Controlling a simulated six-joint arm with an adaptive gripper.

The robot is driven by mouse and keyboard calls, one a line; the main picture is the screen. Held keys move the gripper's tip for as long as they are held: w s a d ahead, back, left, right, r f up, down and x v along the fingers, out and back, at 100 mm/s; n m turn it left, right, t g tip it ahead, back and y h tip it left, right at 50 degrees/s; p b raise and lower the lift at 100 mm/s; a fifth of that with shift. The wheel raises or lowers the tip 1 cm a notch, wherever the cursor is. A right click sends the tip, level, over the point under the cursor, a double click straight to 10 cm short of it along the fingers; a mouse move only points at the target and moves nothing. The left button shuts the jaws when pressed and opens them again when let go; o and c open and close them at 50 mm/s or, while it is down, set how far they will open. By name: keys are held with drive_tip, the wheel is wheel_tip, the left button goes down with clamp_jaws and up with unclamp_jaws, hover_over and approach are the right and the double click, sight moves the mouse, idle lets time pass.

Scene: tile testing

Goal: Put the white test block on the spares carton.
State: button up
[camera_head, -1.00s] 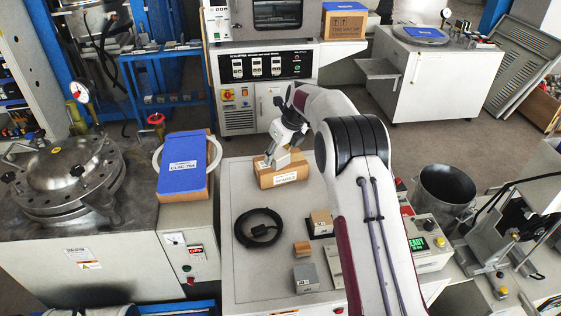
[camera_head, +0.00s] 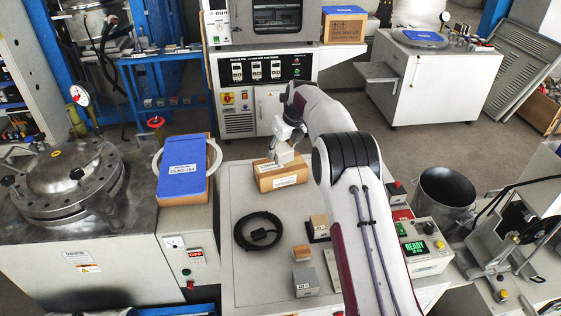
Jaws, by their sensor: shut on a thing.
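The spares carton (camera_head: 265,184) is a small brown box with white labels, near the back of the light grey bench top. My gripper (camera_head: 283,160) is over the carton's top, pointing down. It is shut on a pale piece that I take to be the white test block (camera_head: 285,157); it is small and hard to tell from the light grey fingers. The block is at or just above the carton's top; I cannot tell whether they touch.
A black cable coil (camera_head: 257,231), a tan block (camera_head: 319,222) on a dark pad, a small brown block (camera_head: 302,253) and a grey block (camera_head: 305,279) stand nearer on the bench. A control box (camera_head: 428,250) with a green display is right of my arm.

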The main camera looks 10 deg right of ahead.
sight(281, 160)
drive_tip(key=shift+f, duration=2.4)
drive_tip(key=shift+f, duration=0.15)
drive_tip(key=o, duration=1.4)
drive_tip(key=shift+v, duration=6.05)
drive_tip(key=shift+s, duration=0.1)
